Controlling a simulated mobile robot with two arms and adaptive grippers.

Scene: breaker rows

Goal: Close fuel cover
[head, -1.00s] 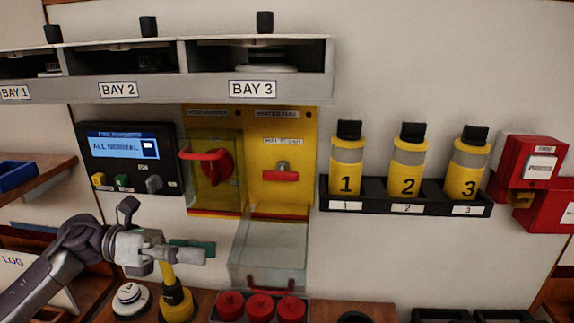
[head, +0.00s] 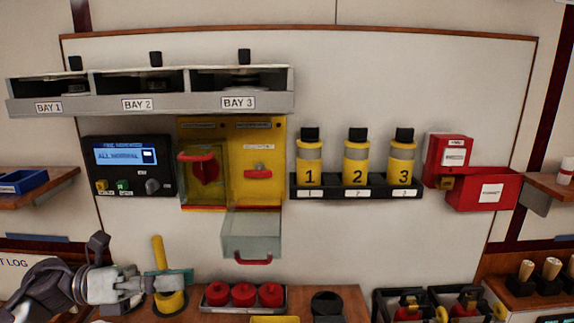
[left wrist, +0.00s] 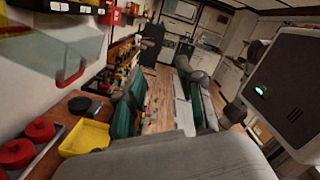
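The clear fuel cover (head: 251,234) with a red handle (head: 253,261) hangs open below the right half of the yellow panel (head: 270,135). A red switch handle (head: 258,173) on that half is uncovered. The cover also shows at the upper left of the left wrist view (left wrist: 60,35), with its red handle (left wrist: 72,74). My left gripper (head: 168,283) is low, left of the cover and apart from it. In the left wrist view its green-padded fingers (left wrist: 158,80) are spread with nothing between them. My right gripper is not in view.
A yellow-handled tool (head: 158,253) stands at my left gripper. Red caps (head: 243,295) in a tray and a yellow tray (left wrist: 85,138) sit on the bench under the cover. Another clear cover (head: 205,180) is shut on the panel's left half. Numbered bottles (head: 356,160) stand right.

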